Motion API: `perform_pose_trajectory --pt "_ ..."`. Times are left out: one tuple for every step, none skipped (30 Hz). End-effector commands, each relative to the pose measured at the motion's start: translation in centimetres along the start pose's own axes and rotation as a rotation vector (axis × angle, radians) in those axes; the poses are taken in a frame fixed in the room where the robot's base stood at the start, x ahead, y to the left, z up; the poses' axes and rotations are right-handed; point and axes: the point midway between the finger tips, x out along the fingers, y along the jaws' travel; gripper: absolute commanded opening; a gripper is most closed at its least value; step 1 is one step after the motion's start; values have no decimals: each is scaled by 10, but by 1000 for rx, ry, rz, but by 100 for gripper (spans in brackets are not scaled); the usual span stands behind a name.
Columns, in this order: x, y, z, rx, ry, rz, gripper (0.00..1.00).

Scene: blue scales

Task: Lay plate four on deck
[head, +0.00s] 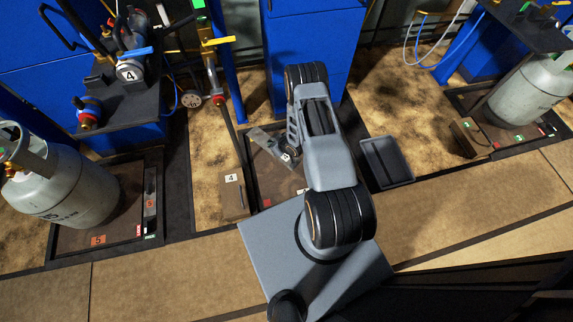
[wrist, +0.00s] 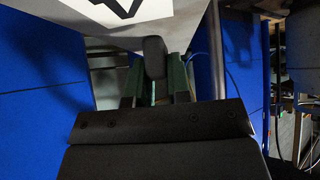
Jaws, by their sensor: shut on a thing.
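In the wrist view my gripper (wrist: 153,88) is shut on a dark upright grip (wrist: 153,58) between its two green-edged fingers. Just beyond it is a pale plate (wrist: 180,28) with a bold black mark, cut off by the top edge; it looks like part of a figure 4, but I cannot read it whole. A brown deck (head: 267,184) in a dark frame lies partly behind my arm, beside a brown box labelled 4 (head: 233,196).
A grey gas cylinder (head: 62,190) stands on the left deck, another (head: 530,88) on the right one. A dark shallow tray (head: 387,162) lies right of my arm.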

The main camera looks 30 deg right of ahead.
Motion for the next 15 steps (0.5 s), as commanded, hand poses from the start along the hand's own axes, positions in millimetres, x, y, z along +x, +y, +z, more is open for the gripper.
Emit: perform_pose_trajectory --pt "25 9 27 -10 0 -10 0" --pt "33 13 35 -20 1 -19 0" --pt "43 18 46 -33 1 -31 0" --pt "50 21 54 -42 1 -40 0" --pt "56 25 62 -50 0 -49 0" --pt "65 30 71 -62 0 -59 0" --pt "70 33 78 -68 0 -67 0" --pt "75 36 85 -76 0 -74 0" --pt "82 40 93 -85 1 -83 0" --pt "86 43 98 -90 0 -89 0" --pt "90 45 104 -96 1 -94 0" --pt "94 48 110 -103 0 -102 0" --pt "98 50 114 -108 1 -107 0" --pt "100 52 118 -112 1 -110 0" --pt "103 55 122 -117 0 -115 0"
